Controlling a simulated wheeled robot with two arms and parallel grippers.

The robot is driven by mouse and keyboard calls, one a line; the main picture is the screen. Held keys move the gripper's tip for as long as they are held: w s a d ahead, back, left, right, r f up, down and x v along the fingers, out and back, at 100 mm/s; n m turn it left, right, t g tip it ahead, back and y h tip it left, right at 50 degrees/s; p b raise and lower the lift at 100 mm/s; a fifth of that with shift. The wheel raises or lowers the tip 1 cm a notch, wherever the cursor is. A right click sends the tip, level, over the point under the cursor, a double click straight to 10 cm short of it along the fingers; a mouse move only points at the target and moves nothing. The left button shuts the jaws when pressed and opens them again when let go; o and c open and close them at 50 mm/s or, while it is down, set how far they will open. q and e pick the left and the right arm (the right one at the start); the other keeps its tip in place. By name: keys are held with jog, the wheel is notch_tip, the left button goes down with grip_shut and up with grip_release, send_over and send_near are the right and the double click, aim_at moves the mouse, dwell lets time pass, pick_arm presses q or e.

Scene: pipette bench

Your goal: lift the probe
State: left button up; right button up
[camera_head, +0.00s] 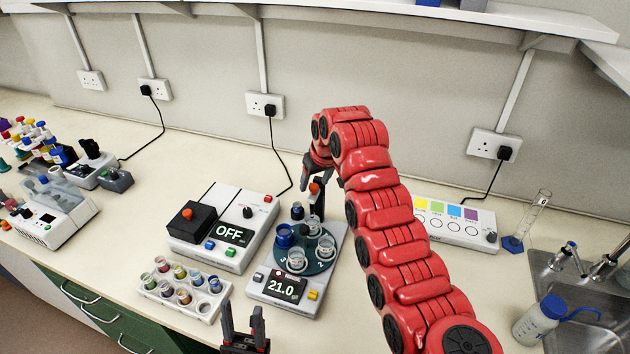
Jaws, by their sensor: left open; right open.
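The probe (316,201), dark with an orange-red top, stands upright at the back of a white device (327,255) whose display reads 21.0. My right gripper (322,175) reaches over from the right and points down, open, with its fingers around or just above the probe's top; I cannot tell whether they touch it. Part of that gripper is hidden behind my red arm. My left gripper (245,325) is open and empty at the bottom edge, in front of the device.
A dark round plate with several cups sits on the device. A white box (190,250) reading OFF stands left, with a rack of coloured vials (167,293) in front. A colour-labelled panel (445,235), a cylinder (532,220), a wash bottle (536,322) and a sink (570,283) are right.

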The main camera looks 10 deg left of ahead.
jog(key=shift+r, duration=0.1)
jog(key=b+v, duration=0.4)
jog(key=v, duration=1.3)
jog(key=shift+r, duration=0.2)
